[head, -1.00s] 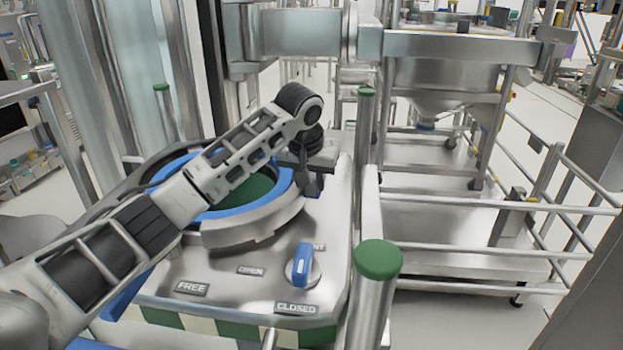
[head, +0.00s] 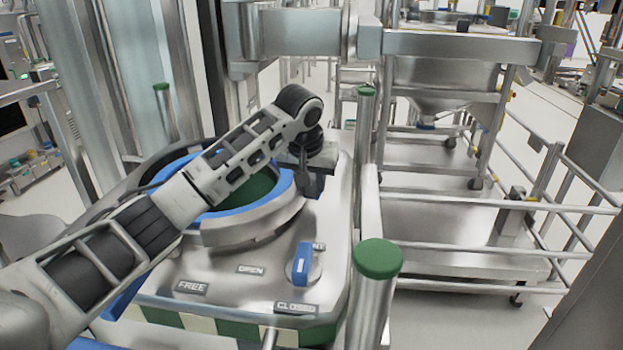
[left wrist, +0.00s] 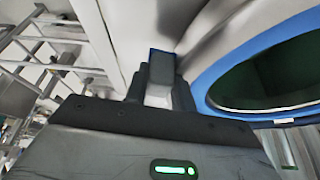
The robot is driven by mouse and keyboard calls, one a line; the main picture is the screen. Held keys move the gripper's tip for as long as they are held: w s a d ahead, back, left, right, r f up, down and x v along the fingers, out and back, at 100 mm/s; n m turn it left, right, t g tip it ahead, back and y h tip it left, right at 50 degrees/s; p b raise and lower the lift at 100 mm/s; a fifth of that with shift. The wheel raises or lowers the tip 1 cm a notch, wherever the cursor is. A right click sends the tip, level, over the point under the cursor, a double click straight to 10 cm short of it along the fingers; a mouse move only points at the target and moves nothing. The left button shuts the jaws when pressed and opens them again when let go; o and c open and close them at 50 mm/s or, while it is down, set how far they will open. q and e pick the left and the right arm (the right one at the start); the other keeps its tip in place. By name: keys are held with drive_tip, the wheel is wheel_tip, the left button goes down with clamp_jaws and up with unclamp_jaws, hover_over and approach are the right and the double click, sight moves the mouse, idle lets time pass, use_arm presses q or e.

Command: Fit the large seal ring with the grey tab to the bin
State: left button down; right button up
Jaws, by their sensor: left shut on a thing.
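A large blue ring (head: 282,190) surrounds a dark green round opening (head: 255,189) in the top of a steel station, with a metal collar (head: 255,227) at its near side. The blue ring (left wrist: 212,77) also shows at the right of the left wrist view. My left gripper (head: 312,182) reaches down at the right edge of the ring. It is shut on a small grey block with a blue edge (left wrist: 161,68). I cannot tell whether this block joins the ring. My arm hides the ring's near left part. My right gripper is out of view.
A dial with a blue handle (head: 302,264) and FREE, OPEN and CLOSED labels sit on the station's front top (head: 220,285). A green-capped post (head: 378,258) stands close at right, a thinner one behind it. Rails (head: 470,246) enclose a steel platform further right.

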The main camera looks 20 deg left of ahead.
use_arm(q)
drive_tip(key=c, duration=1.1)
unclamp_jaws()
drive_tip(key=shift+r, duration=0.1)
drive_tip(key=v, duration=1.6)
